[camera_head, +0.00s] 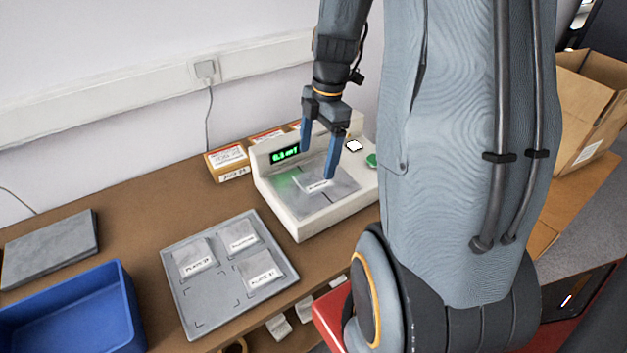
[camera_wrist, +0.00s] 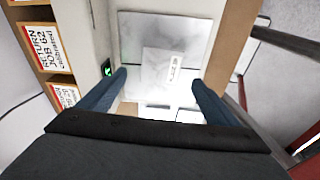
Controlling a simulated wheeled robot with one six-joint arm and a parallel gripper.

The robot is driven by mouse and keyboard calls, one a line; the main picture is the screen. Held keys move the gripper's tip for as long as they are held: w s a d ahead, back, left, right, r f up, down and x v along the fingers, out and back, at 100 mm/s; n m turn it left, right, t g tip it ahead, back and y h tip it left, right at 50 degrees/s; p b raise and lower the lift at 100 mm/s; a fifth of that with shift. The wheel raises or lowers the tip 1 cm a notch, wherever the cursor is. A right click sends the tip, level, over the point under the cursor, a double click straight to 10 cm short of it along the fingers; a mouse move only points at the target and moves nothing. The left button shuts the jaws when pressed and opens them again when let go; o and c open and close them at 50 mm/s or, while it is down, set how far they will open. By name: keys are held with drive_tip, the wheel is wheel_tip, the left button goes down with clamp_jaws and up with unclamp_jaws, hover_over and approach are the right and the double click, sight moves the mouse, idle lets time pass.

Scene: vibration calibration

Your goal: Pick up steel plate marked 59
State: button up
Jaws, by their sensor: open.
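A small steel plate (camera_head: 313,179) with a white label lies on the metal platform (camera_head: 344,190) of a white measuring device (camera_head: 293,220). The plate also shows in the wrist view (camera_wrist: 157,68), between and beyond my finger tips; its label is too small to read. My gripper (camera_head: 316,164) is open and empty, pointing down over the device, with its blue fingers apart. Three similar labelled plates lie on a grey tray (camera_head: 176,285): back left (camera_head: 193,258), back right (camera_head: 239,237) and front right (camera_head: 262,271). I cannot tell for sure which plate reads 59.
The device's display (camera_head: 285,154) glows green. Small labelled boxes (camera_head: 228,162) stand behind it. A blue bin (camera_head: 75,310) and a grey slab (camera_head: 50,248) are at the left. The tray's front-left marked spot is empty. A cardboard box (camera_head: 590,105) stands at the right.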

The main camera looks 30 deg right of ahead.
sight(313, 179)
drive_tip(key=shift+s+a+f+p, duration=0.1)
drive_tip(key=shift+f+p, duration=0.2)
drive_tip(key=shift+f, duration=0.6)
drive_tip(key=shift+w+a+f+p, duration=0.15)
drive_tip(key=shift+f+p, duration=0.2)
drive_tip(key=shift+f, duration=0.6)
drive_tip(key=shift+s+a+f+p, duration=0.15)
drive_tip(key=shift+f+p, duration=0.15)
drive_tip(key=shift+f, duration=0.6)
drive_tip(key=shift+c, duration=0.2)
drive_tip(key=c, duration=1.6)
drive_tip(key=shift+r, duration=0.1)
